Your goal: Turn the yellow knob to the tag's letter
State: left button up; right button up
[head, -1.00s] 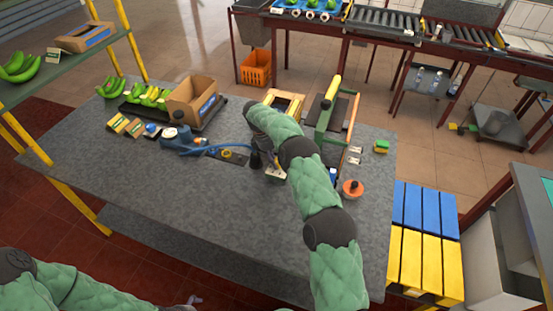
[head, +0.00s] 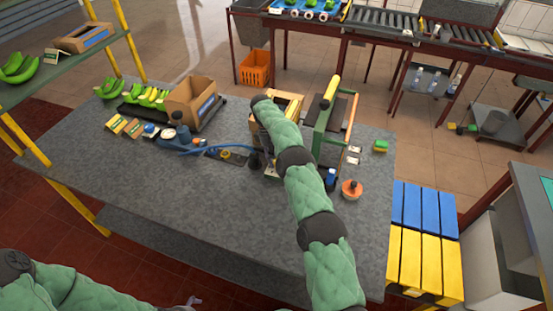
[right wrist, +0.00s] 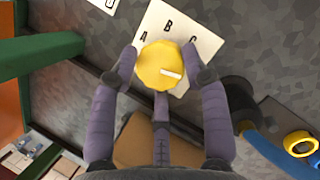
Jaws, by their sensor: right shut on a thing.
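A white mark on the knob points to the right and slightly down in that view, not at a letter. My right gripper (right wrist: 161,58) has its purple fingers closed on both sides of the knob. In the head view my right forearm hides the knob and card. My left gripper (head: 192,301) shows only as a small grey piece at the bottom edge. The tag's letter is not readable.
A green-framed device (head: 325,115) stands right of my right arm, with an orange-topped object (head: 352,188) nearby. A blue hose tool (head: 180,145) and cardboard box (head: 186,105) lie left. The grey table's (head: 150,205) front left is clear.

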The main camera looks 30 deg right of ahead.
jog(key=shift+s+d+r, duration=0.1)
jog(key=shift+d, duration=0.05)
jog(key=o, duration=0.8)
jog(key=shift+o, duration=1.4)
jog(key=shift+s, duration=0.1)
jog(key=shift+s+r, duration=0.1)
notch_tip(320, 180, up, 10)
